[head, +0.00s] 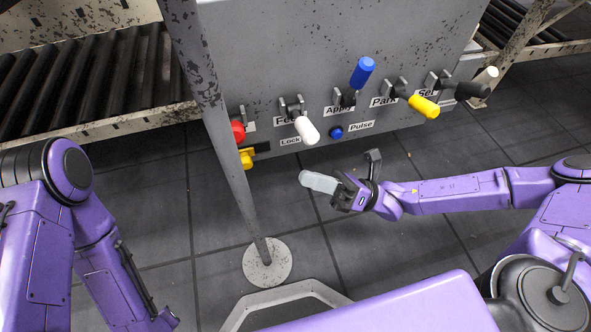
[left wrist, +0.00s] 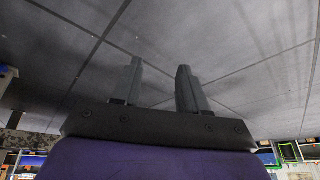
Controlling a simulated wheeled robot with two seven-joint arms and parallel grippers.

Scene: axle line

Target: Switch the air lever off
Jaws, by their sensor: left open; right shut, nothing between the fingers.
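A grey panel (head: 300,60) carries a row of levers with labels under them. No label clearly reads Air in the head view. The leftmost lever has a red grip (head: 238,131); its label and mount are partly hidden by a post. A white-grip lever (head: 307,130) points down, a blue-grip lever (head: 363,71) points up, and a yellow-grip lever (head: 424,106) points down. My right gripper (head: 318,182) is shut and empty, below and in front of the white grip, touching no lever. My left gripper (left wrist: 155,88) is open and empty over the floor.
A grey post (head: 222,130) on a round foot (head: 267,262) stands before the panel's left end. A yellow knob (head: 246,158) and a blue Pulse button (head: 336,132) sit low on the panel. A roller conveyor (head: 90,80) is at left.

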